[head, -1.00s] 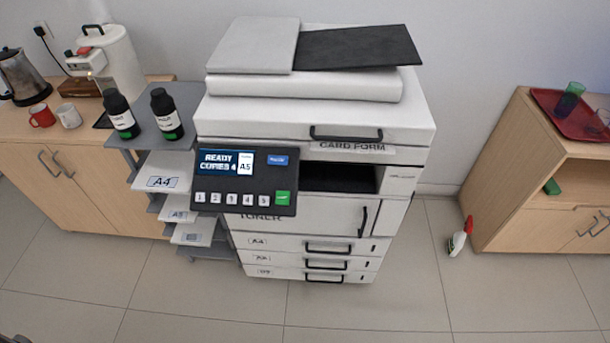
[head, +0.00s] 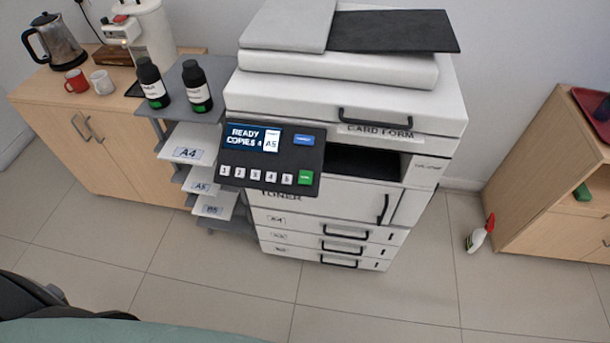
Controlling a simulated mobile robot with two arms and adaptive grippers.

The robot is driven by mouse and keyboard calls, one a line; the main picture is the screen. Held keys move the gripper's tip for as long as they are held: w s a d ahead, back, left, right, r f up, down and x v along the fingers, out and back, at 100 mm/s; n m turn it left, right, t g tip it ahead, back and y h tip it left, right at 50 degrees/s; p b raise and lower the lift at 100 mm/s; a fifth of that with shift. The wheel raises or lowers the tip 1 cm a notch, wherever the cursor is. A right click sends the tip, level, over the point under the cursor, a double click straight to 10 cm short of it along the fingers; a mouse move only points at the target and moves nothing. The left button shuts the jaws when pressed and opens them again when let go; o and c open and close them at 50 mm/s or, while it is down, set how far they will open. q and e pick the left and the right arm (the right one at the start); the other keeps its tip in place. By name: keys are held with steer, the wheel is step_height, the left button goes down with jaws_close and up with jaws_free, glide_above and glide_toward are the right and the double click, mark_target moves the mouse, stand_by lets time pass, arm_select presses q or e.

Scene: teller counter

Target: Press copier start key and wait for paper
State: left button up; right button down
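The white copier (head: 345,100) stands in the middle of the head view against the wall. Its dark control panel (head: 230,178) faces me; the screen (head: 250,137) reads "READY", "COPIES" with a small digit, and "A5". The green key (head: 305,177) is at the panel's lower right, beside a row of numbered white keys (head: 256,175). A blue key (head: 303,140) is above it. The output slot (head: 362,162) under the lid looks dark, with no paper visible. Neither of my grippers is in view.
Left of the copier, a grey rack (head: 215,67) holds two black toner bottles (head: 197,88) and A4, A5 and B5 paper. A wooden cabinet (head: 110,150) is at left, another (head: 540,195) at right. A spray bottle (head: 477,236) stands on the floor. Floor before the copier is clear.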

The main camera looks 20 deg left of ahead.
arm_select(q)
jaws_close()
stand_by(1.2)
